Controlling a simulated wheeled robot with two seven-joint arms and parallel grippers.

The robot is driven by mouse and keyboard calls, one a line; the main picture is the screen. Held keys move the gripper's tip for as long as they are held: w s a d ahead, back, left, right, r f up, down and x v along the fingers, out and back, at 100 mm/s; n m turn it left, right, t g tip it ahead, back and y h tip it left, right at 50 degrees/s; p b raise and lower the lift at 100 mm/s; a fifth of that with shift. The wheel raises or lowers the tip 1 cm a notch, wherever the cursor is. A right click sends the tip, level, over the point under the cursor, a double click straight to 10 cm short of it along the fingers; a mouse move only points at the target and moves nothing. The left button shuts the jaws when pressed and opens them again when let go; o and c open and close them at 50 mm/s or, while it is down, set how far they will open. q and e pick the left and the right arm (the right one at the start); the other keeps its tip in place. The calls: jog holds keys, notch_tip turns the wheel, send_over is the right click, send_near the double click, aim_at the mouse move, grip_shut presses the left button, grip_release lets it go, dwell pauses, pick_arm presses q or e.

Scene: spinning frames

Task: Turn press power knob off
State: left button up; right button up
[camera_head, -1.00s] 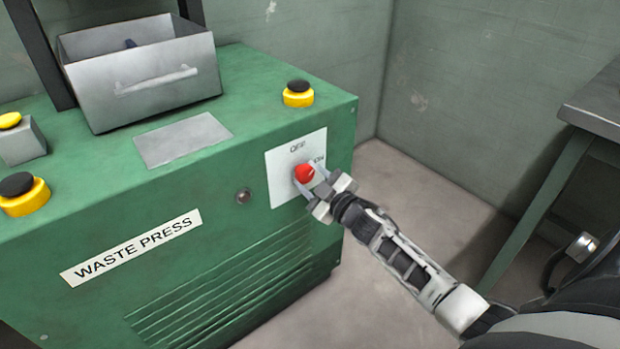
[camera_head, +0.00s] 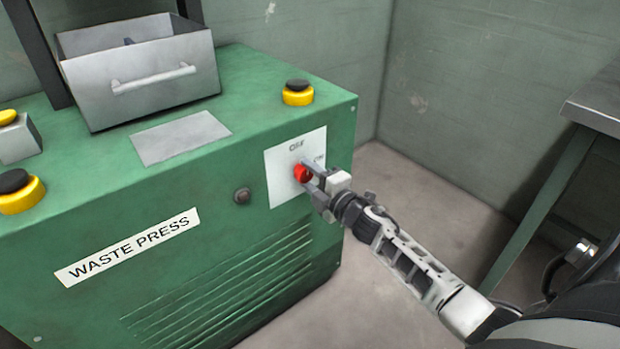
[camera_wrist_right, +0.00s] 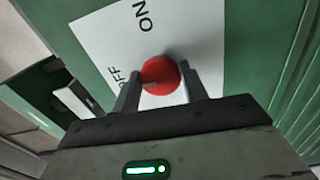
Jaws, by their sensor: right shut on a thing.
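The red power knob (camera_head: 301,174) sits on a white label plate (camera_head: 284,188) on the front of the green press. My right gripper (camera_head: 307,174) is shut on the knob, its two fingers on opposite sides of it. In the right wrist view the knob (camera_wrist_right: 160,76) shows between the fingertips of my gripper (camera_wrist_right: 160,86). The plate (camera_wrist_right: 190,30) reads ON above the knob and OFF to its left, partly behind a finger. A small pale mark shows on the knob's lower left. My left gripper is not in view.
The green press (camera_head: 215,230) bears yellow-and-black buttons (camera_head: 298,93), a grey metal bin (camera_head: 150,80) and a WASTE PRESS sign (camera_head: 128,247). A metal table (camera_head: 598,105) stands at the right. The floor between press and table is clear.

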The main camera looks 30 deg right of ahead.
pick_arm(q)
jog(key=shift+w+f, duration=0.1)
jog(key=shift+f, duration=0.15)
pick_arm(e)
jog(key=shift+f+n, duration=0.1)
jog(key=shift+n, duration=0.4)
jog(key=o, duration=1)
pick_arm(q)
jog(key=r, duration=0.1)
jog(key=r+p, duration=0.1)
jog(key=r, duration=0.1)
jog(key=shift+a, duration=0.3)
pick_arm(e)
jog(key=s, duration=0.5)
jog(key=s+d, duration=0.1)
jog(key=s, duration=1)
jog(key=shift+d, duration=0.15)
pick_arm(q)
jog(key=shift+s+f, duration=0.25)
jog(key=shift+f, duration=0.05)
